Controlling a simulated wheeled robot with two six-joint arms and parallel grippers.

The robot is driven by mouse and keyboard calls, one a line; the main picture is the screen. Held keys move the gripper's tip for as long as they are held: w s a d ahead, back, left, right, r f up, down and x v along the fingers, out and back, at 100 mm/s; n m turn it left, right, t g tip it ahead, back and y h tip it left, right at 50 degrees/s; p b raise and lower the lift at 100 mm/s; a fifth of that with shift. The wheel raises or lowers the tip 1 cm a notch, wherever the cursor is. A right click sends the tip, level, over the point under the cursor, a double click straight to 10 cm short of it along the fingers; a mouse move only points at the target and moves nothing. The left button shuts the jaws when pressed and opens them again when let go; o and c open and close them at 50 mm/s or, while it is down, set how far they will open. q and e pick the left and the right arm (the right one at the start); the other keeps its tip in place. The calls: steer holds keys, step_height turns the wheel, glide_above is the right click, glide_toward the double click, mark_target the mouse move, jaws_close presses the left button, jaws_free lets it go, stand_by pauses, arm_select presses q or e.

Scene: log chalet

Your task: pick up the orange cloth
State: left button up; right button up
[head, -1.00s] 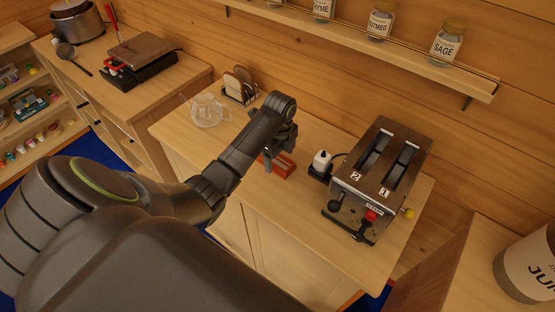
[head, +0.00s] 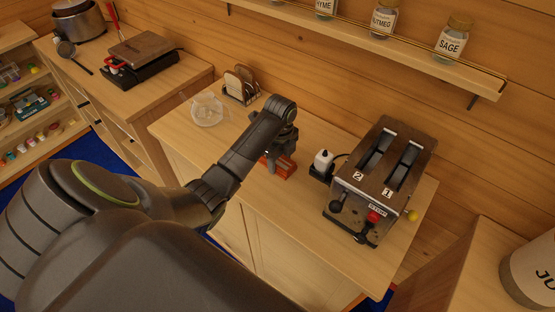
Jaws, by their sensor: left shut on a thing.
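The orange cloth (head: 284,167) lies folded on the wooden counter, left of the toaster. My left gripper (head: 274,165) points down at it from above and is shut on it. The gripper and wrist hide part of the cloth, and I cannot tell whether it is clear of the counter. My right gripper is not in view.
A glass pot (head: 207,110) and a toast rack (head: 241,86) stand at the back left. A spice shelf (head: 420,62) runs along the wall above.

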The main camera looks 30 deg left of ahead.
mark_target(280, 159)
arm_select(q)
steer(key=shift+r, duration=0.1)
steer(key=shift+r, duration=0.35)
step_height(280, 159, up, 3)
steer(key=shift+w+r+b, duration=0.1)
steer(key=shift+b, duration=0.4)
step_height(280, 159, up, 4)
steer(key=p, duration=0.3)
steer(key=shift+r, duration=0.25)
steer(key=shift+r+p, duration=0.7)
steer(key=shift+p, duration=0.15)
